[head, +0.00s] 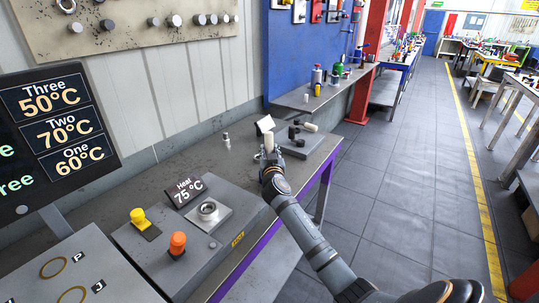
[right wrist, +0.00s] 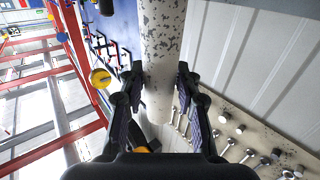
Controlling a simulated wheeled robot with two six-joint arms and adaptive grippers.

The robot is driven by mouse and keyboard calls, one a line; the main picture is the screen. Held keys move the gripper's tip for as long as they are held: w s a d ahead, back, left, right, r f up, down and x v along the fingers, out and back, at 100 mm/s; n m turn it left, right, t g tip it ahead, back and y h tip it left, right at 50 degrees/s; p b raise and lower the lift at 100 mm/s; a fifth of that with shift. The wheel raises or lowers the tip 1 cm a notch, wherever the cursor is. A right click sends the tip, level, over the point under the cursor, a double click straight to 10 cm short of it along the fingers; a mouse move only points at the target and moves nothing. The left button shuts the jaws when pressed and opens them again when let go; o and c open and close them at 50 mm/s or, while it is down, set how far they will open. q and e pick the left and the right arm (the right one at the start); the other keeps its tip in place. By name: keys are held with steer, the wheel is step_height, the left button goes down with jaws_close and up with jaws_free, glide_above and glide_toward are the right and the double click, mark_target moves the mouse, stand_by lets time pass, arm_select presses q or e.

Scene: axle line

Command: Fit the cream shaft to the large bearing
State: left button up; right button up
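My right gripper (head: 267,160) is over the bench, at the end of the arm coming in from the lower right. It is shut on a cream shaft (head: 269,142), which stands up out of the fingers. In the right wrist view the shaft (right wrist: 163,50) is cream with grey worn patches, and the finger pads touch both sides. A metal ring, which looks like a bearing (head: 208,209), sits on the heater plate left of and nearer than the gripper. I cannot tell whether it is the large one. My left gripper is not in view.
The heater box (head: 165,242) carries a yellow knob (head: 138,217), an orange knob (head: 178,241) and a "Heat 75°C" sign (head: 186,190). A dark fixture (head: 296,142) with a pale cylinder (head: 309,127) stands behind the gripper. A temperature board (head: 60,130) is at left.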

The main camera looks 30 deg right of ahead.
jaws_close()
steer(key=shift+r, duration=0.15)
